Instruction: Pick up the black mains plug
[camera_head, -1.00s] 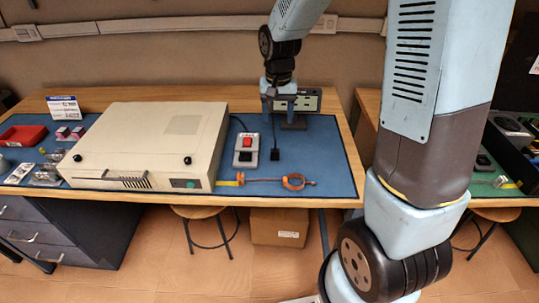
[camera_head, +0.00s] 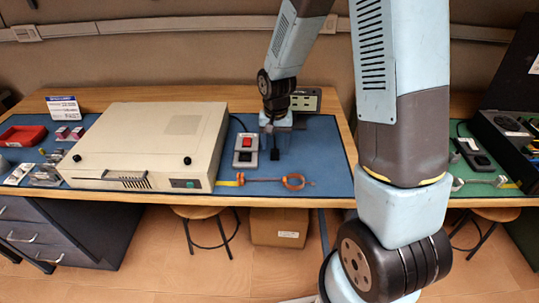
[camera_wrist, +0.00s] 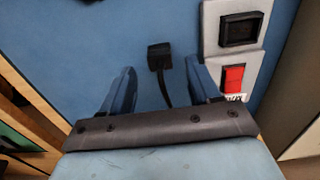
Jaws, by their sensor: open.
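The black mains plug (camera_head: 275,154) lies on the blue mat (camera_head: 325,165), right of a grey switch box. It also shows in the wrist view (camera_wrist: 159,57), with its dark cord running back between my fingers. My gripper (camera_head: 275,140) is over the mat just behind the plug in the head view. In the wrist view my gripper (camera_wrist: 160,72) is open, one finger on each side of the cord, with the plug just beyond the fingertips. Nothing is held. The height of the fingertips above the mat is hard to tell.
The grey switch box (camera_head: 238,159) with a red rocker stands close left of the plug; it also shows in the wrist view (camera_wrist: 216,46). A large beige case (camera_head: 140,147) is further left. A dark panel (camera_head: 305,101) stands behind.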

